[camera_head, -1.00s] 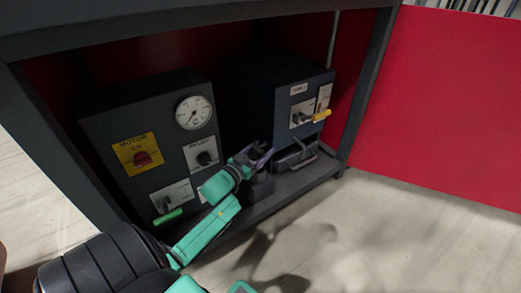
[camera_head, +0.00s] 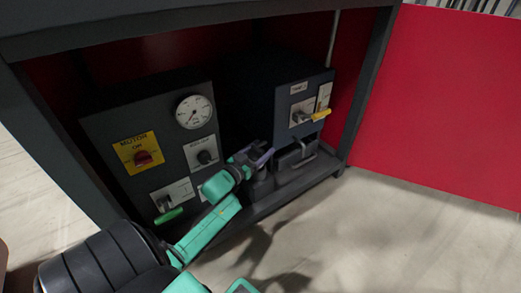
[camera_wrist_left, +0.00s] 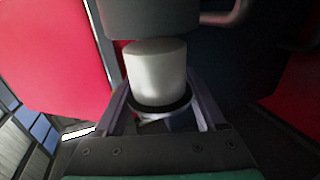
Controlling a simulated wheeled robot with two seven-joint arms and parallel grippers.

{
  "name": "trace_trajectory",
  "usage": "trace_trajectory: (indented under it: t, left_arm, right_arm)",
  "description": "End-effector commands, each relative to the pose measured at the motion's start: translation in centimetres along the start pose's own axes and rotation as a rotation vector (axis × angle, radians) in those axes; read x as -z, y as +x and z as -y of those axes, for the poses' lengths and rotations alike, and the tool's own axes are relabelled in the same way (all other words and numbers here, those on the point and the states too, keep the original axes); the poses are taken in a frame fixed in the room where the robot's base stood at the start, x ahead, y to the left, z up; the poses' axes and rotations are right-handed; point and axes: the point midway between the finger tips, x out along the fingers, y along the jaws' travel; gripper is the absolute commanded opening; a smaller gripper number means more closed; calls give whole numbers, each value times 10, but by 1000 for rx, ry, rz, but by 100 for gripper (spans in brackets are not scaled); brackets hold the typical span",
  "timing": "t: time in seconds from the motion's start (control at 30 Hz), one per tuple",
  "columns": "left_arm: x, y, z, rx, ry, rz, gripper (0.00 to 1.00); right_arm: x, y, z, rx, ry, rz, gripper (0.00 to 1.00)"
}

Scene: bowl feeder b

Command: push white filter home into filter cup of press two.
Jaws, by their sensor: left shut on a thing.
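The white filter (camera_wrist_left: 156,72) is a plain pale cylinder. In the left wrist view it stands between the two fingers of my left gripper (camera_wrist_left: 163,108), which is shut on it. One end of it meets a dark round rim with a paler ring, which looks like the filter cup (camera_wrist_left: 166,116); how deep it sits I cannot tell. A dark block lies close at its other end. In the head view my left gripper (camera_head: 264,156) is low in the cabinet, just left of the right-hand dark press unit (camera_head: 284,102). My right gripper is not in view.
A control panel (camera_head: 150,120) with a gauge, a red knob on a yellow plate and a green lever stands left of my arm. A yellow-tipped lever (camera_head: 320,115) and a metal loop handle (camera_head: 303,157) are at the right. The red panel (camera_head: 440,110) bounds the right side.

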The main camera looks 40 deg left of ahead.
Motion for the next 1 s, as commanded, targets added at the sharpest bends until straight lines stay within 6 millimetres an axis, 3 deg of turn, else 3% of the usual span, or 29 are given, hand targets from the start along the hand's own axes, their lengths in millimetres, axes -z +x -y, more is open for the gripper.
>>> trace_trajectory:
  t: [1.0]
  left_arm:
    - [-7, 0, 0, 0, -1, 0, 15]
  right_arm:
    - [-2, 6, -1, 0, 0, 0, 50]
